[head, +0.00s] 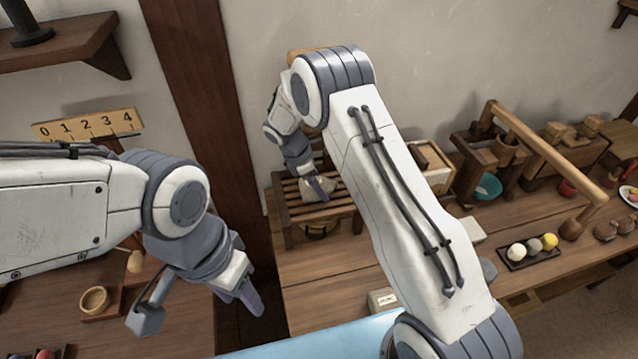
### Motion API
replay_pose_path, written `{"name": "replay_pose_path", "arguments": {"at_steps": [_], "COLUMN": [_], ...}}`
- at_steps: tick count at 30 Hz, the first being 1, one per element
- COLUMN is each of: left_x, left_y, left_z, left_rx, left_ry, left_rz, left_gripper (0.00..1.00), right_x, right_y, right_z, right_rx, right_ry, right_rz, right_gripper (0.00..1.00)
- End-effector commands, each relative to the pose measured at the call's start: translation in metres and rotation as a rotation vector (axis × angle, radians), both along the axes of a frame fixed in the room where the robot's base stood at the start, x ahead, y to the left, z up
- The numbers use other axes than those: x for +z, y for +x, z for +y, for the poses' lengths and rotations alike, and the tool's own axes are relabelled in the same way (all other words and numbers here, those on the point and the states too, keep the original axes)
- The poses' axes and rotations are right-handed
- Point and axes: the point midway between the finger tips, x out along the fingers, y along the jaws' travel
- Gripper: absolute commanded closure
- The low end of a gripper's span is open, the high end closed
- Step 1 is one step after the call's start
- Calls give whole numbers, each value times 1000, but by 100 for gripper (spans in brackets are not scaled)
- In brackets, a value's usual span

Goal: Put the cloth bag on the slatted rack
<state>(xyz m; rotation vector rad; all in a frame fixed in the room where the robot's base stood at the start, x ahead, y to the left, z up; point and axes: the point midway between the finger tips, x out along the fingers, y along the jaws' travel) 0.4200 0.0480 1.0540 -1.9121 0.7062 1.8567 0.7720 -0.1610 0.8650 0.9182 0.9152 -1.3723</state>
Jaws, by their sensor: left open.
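The cloth bag (309,193), small and beige, is on the slatted rack (343,210), a low wooden frame on the bench at the back. My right gripper (319,189) is at the bag, pointing down, with one finger in front of it. The rest of its jaw is hidden, so I cannot tell if it grips the bag or if the bag bears fully on the slats. My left gripper (203,316) is open and empty, fingers wide apart, at the lower left, well away from the rack.
A wooden box (430,165) stands right of the rack. Further right are a wooden press with a long beam (545,150), a teal bowl (487,187) and a tray of balls (533,249). A small wooden cup (95,299) is at lower left. A numbered board (85,124) stands behind my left arm.

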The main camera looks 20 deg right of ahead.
Motion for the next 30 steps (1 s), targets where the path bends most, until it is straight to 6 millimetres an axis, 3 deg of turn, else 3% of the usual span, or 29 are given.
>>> {"name": "replay_pose_path", "arguments": {"at_steps": [10, 14, 24, 30], "left_x": [2, -8, -25, -30], "left_y": [0, 0, 0, 0], "left_z": [0, 0, 0, 0], "left_rx": [0, 0, 0, 0], "left_ry": [0, 0, 0, 0], "left_rz": [0, 0, 0, 0], "left_gripper": [50, 50, 50, 50], "right_x": [4, 14, 11, 13], "right_y": [0, 1, 1, 1], "right_z": [0, 8, 85, 115], "right_rx": [0, 2, 4, 2], "right_ry": [0, 1, 1, 1], "right_rz": [0, -4, -2, 0], "right_gripper": [0, 0, 0, 0]}}
